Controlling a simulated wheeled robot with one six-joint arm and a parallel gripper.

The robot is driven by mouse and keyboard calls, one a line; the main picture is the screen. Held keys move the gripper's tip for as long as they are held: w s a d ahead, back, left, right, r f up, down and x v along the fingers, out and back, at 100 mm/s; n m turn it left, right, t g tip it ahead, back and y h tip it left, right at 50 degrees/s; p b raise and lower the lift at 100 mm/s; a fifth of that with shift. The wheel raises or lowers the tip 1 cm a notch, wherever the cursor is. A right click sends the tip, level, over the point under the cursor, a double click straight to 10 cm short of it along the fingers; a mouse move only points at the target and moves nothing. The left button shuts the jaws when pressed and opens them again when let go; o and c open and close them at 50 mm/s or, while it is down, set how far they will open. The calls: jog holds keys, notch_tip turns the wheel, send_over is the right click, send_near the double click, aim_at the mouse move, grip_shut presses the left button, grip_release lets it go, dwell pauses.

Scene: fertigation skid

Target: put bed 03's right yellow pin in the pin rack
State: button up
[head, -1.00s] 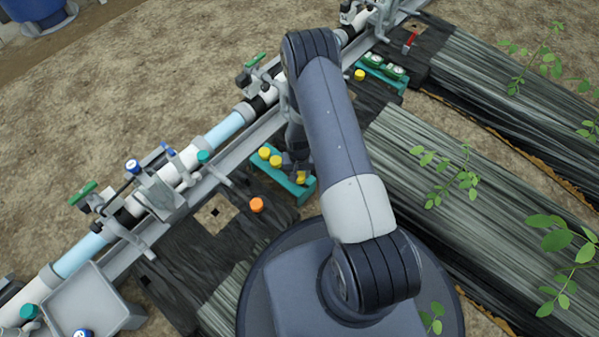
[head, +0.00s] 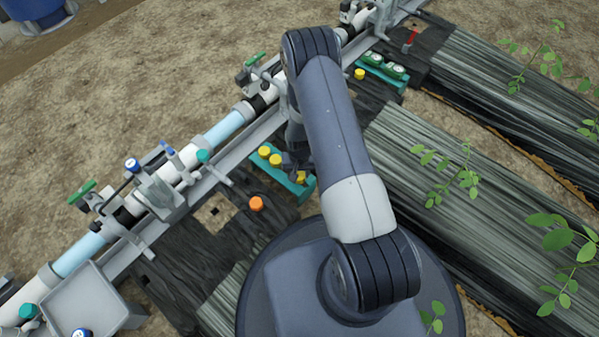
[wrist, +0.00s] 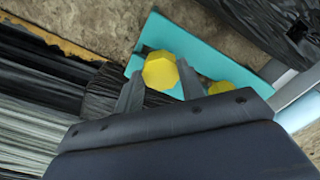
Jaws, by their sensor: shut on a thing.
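A teal rack (head: 285,172) lies beside the pipe in the head view, with yellow-capped pins. Two yellow pins (head: 264,152) (head: 275,160) stand towards its left end. A second yellow pin (wrist: 223,88) is partly hidden behind the right finger. The held pin's lower end is hidden, so I cannot tell how deep it sits.
An orange cap (head: 256,204) is on the dark ground cover left of the rack. The pipe (head: 225,131) with valves runs along the rack's far side. Another teal rack (head: 382,72) stands further back. A grey tray (head: 82,302) is at lower left.

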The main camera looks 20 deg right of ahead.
jog(key=shift+f+b, duration=0.6)
jog(key=shift+f, duration=0.1)
jog(key=o, duration=1)
jog(key=shift+r, duration=0.15)
jog(key=shift+r+p, duration=2.5)
jog(key=shift+r, duration=1.4)
jog(key=shift+f, duration=0.15)
jog(key=shift+f+b, duration=2.45)
jog(key=shift+f, duration=1.45)
jog(key=shift+r, duration=0.15)
